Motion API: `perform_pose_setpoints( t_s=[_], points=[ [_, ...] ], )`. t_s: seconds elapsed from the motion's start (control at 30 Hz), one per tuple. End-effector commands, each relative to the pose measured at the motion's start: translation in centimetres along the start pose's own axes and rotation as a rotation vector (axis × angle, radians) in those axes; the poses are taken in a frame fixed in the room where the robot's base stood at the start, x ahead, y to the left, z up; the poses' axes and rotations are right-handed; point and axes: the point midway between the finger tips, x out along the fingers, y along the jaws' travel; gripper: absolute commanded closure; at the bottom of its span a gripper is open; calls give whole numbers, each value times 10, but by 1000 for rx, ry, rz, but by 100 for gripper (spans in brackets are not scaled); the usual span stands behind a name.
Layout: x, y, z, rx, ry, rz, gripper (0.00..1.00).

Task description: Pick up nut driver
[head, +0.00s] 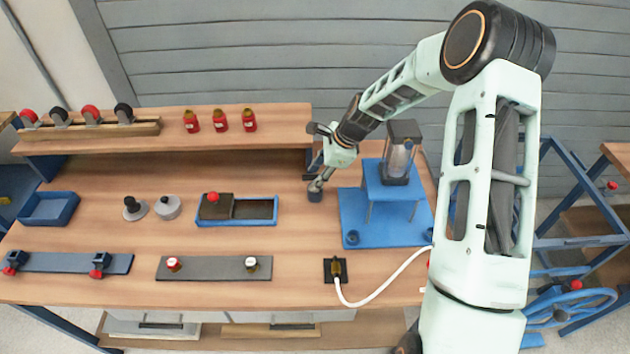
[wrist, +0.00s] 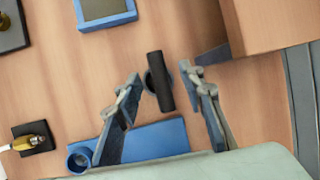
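In the head view my gripper (head: 318,182) points down over the small dark blue-grey holder (head: 315,195), left of the blue fixture. The handle is mostly hidden by the fingers there, and its lower end is hidden in both views.
A blue fixture (head: 354,205) with a raised stand is close right of my gripper. A raised wooden shelf (head: 280,120) with red bottles (head: 220,121) is behind. A blue tray (head: 265,211) lies left, and a socket with a white hose (head: 385,287) is in front.

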Motion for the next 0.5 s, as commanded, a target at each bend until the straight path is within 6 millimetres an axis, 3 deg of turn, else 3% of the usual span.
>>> perform_pose_setpoints(
  t_s=[0.17,0.4,0.5],
  points=[
    [14,-1,0,0,0,-1,64],
    [16,-1,0,0,0,-2,64],
    [15,-1,0,0,1,-2,73]
  ],
)
